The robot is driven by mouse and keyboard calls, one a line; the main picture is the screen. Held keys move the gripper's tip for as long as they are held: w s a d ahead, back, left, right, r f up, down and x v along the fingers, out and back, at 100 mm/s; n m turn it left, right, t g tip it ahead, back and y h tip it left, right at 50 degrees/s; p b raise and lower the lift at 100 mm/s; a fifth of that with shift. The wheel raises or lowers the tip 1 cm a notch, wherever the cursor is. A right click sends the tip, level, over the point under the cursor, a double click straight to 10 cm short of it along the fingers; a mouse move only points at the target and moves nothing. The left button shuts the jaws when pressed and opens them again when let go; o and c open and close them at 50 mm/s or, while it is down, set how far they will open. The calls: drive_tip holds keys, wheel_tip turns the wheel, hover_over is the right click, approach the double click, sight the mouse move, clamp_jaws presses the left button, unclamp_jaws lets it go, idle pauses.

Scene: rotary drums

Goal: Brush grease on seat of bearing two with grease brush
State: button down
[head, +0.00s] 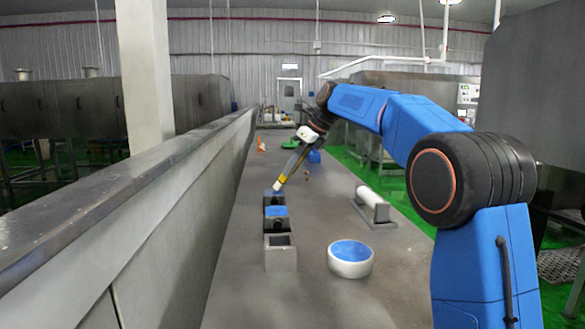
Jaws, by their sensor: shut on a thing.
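My gripper (297,157) is shut on the grease brush (287,167), which has a yellow handle and a pale tip slanting down to the left. The brush tip is at the far block (273,200) of a row of three bearing blocks; I cannot tell whether it touches. The middle block (276,225) has a blue patch on top and a dark opening in its near face. The near block (281,258) is grey with a dark recess on top. No numbers are readable on the blocks. A round white pot (350,267) with a blue surface stands to the right of the near block.
A pale cylinder on a grey stand (375,208) is to the right. Small orange (260,144), green (289,143) and blue (314,156) items lie farther back. A metal wall (150,190) bounds the grey surface (320,300) on the left. The near surface is mostly clear.

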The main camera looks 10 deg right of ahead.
drive_tip(key=shift+f, duration=0.6)
drive_tip(key=w, duration=0.5)
idle(0.6)
drive_tip(key=shift+s+f, duration=0.15)
drive_tip(key=shift+s, duration=2.4)
drive_tip(key=shift+w+a, duration=0.1)
drive_tip(key=shift+a, duration=0.7)
drive_tip(key=shift+w, duration=2.45)
drive_tip(key=shift+s, duration=0.1)
